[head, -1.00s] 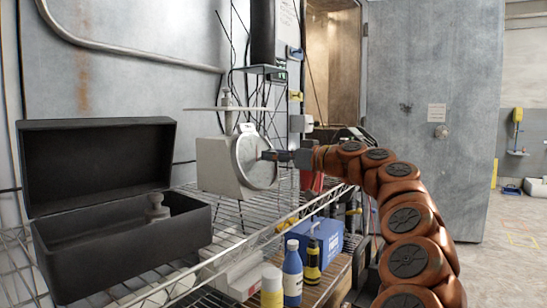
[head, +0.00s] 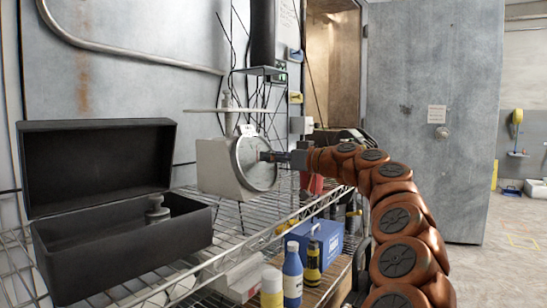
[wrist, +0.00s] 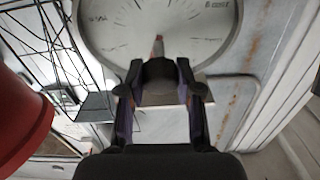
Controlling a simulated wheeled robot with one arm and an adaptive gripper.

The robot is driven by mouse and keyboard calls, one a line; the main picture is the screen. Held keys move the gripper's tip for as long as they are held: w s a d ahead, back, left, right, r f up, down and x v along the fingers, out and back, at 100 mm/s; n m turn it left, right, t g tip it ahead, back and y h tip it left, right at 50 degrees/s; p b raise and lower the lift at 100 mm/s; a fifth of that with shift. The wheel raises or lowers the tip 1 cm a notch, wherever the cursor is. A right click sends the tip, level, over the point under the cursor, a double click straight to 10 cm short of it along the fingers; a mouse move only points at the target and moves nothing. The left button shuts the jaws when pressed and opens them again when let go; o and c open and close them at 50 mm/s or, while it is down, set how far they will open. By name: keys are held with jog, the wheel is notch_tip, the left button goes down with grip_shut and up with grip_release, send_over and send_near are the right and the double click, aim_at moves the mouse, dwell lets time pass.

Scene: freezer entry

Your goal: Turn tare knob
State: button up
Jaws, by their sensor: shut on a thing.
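The scale (head: 216,168) stands on a wire shelf, with a round dial (head: 245,168) on its right face and a flat pan (head: 226,109) on top. In the wrist view, the dial (wrist: 120,35) fills the top, with dark marks and a reddish needle near its middle. My gripper (head: 266,156) is at the middle of the dial.
An open black case (head: 120,235) with a metal weight (head: 157,209) stands left of the scale. Bottles (head: 292,275) and a blue box (head: 318,240) sit below and in front. A red object (wrist: 22,118) is close at left in the wrist view. Free floor lies at right.

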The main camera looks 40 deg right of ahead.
jog(key=shift+d, duration=0.1)
grip_shut()
jog(key=shift+m, duration=0.3)
